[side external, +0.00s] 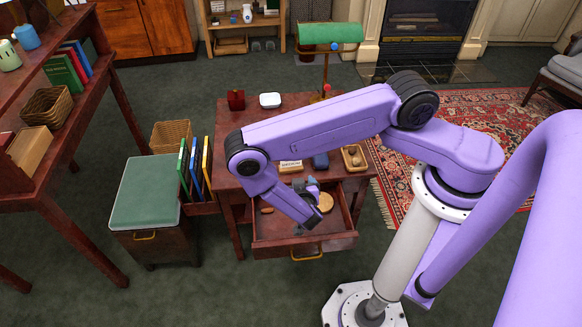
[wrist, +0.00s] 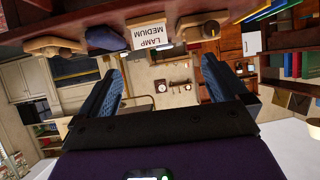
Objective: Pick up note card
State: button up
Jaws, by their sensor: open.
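A white card (wrist: 148,35) printed "LAMP MEDIUM" appears upside down at the top middle of the wrist view. In the side view, a small pale lettered card (side external: 290,166) stands near the desk's front edge. My gripper (wrist: 162,66) is open, with blue pads apart and nothing between them. In the side view, my gripper (side external: 311,192) is over the open drawer, in front of the card and apart from it. A smaller white rectangle (wrist: 250,43) shows further right in the wrist view; I cannot tell what it is.
The open drawer (side external: 332,240) holds a round tan item (side external: 325,203). A dark blue item (side external: 321,161) and a wooden tray (side external: 354,157) lie right of the card. A green lamp (side external: 331,34) stands behind. Upright books (side external: 195,168) and a green-topped cabinet (side external: 147,190) are left.

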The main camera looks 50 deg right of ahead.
jog(key=shift+t+h, duration=0.4)
jog(key=shift+h, duration=0.1)
jog(key=x, duration=0.4)
jog(key=s+d+x, duration=0.1)
jog(key=x, duration=0.7)
jog(key=shift+w+d, duration=0.1)
jog(key=shift+d, duration=0.45)
jog(key=shift+f+x, duration=0.15)
jog(key=shift+x, duration=1.15)
jog(key=shift+f+x, duration=0.1)
jog(key=shift+x, duration=1.2)
jog(key=shift+a, duration=0.1)
jog(key=c, duration=0.9)
jog(key=shift+r, duration=0.15)
